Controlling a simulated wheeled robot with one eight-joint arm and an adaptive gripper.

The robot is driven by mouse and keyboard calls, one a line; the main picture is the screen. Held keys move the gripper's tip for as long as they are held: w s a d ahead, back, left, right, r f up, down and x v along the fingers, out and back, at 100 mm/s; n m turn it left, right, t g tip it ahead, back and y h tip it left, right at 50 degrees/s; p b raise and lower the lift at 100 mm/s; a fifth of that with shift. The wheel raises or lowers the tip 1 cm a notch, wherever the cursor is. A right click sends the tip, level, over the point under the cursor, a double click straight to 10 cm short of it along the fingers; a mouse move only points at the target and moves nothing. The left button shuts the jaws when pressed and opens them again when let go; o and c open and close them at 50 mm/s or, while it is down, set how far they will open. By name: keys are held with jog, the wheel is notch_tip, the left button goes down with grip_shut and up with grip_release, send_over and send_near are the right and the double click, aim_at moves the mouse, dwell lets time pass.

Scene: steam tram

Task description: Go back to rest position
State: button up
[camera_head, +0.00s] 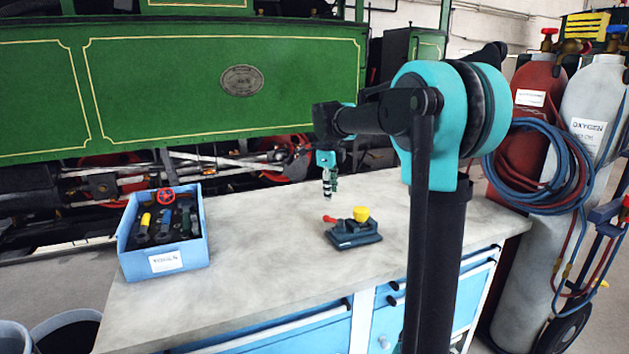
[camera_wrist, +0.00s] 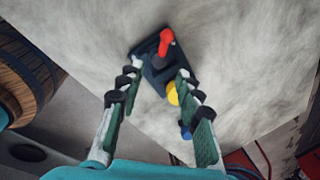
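My gripper (camera_head: 329,193) points down above the worktop, behind the dark device in the head view. In the wrist view my gripper (camera_wrist: 156,90) has its two green-padded fingers spread apart with nothing between the pads. The dark device (camera_head: 352,238) has a red lever and a yellow knob and sits on the grey worktop (camera_head: 260,270). In the wrist view the device (camera_wrist: 160,70) lies beyond the fingertips, with its red lever upright in view and its yellow knob partly hidden by the right finger.
A blue bin (camera_head: 163,255) with several tools and a red wheel-shaped part stands on the worktop's left. A green steam tram (camera_head: 220,80) stands behind. Gas cylinders (camera_head: 590,140) with coiled hoses (camera_head: 530,165) stand at the right. The worktop's front middle is clear.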

jog(key=s+d+f+n, duration=0.2)
jog(key=s+f+n, duration=0.5)
jog(key=s, duration=0.3)
jog(key=s+d+f+n+t, duration=0.1)
jog(key=s+d+f+n, duration=0.1)
jog(key=s+f+n, duration=0.6)
jog(key=s+d+f+n+t+y, duration=0.1)
jog(key=s+d+f+n, duration=0.1)
jog(key=s+f+n, duration=0.5)
jog(key=s+n, duration=0.1)
jog(key=s, duration=0.5)
jog(key=shift+s+d+f, duration=0.15)
jog(key=shift+s+d, duration=0.1)
jog(key=shift+s, duration=0.05)
